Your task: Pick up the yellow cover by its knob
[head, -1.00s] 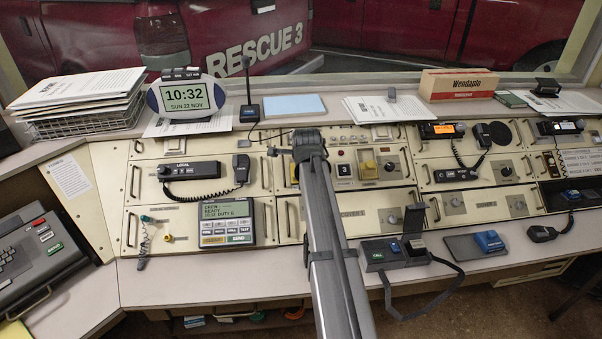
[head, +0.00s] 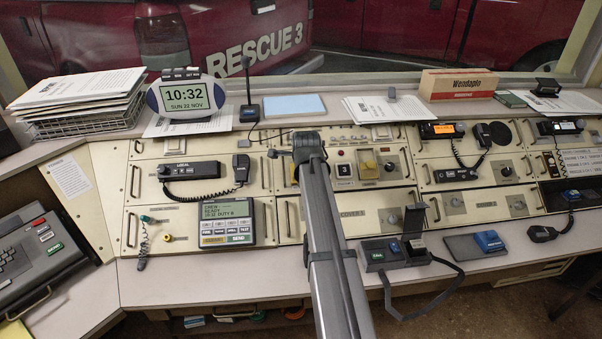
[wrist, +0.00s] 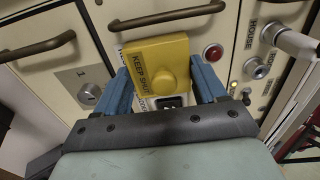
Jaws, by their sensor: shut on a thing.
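In the wrist view the yellow cover (wrist: 158,60) is a square plate marked KEEP SHUT, with a round yellow knob (wrist: 168,83) facing the camera. My gripper (wrist: 161,70) has its blue fingers at the cover's left and right edges, shut on the cover. The knob lies between the fingers, with no finger seen pressed on it. A small dark part with a light digit (wrist: 169,101) shows just below the cover. Whether the cover is clear of the panel cannot be told. In the head view my arm hides the fingertips.
In the wrist view a bar handle (wrist: 165,18), a red button (wrist: 213,52) and a key lock (wrist: 89,93) lie around the gripper. A handset unit (head: 397,250) stands on the desk.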

